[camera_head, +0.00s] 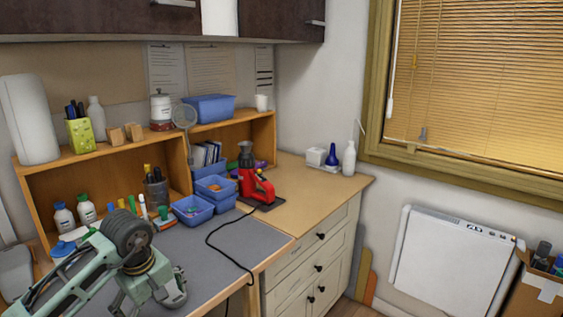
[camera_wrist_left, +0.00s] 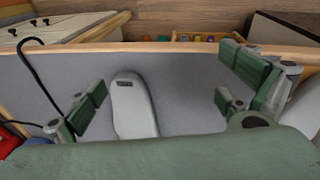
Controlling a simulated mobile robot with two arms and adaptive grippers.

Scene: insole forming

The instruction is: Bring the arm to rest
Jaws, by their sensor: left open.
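My left arm comes in at the lower left of the head view, and its gripper (camera_head: 118,300) is low at the picture's bottom edge, over the near end of the grey mat (camera_head: 225,245). The left wrist view shows the two green finger pads of the left gripper (camera_wrist_left: 160,98) wide apart with nothing held between them. A pale grey, rounded long piece (camera_wrist_left: 136,112) with a small dark patch lies beyond the fingers, seen between them. Its lower end is hidden by my gripper body. My right gripper is in neither view.
A red device (camera_head: 257,186) with a black cable stands on the bench. Blue bins (camera_head: 192,210), bottles (camera_head: 64,217) and a pen cup (camera_head: 157,190) line the wooden shelf (camera_head: 40,185). The mat's middle is clear except for the cable.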

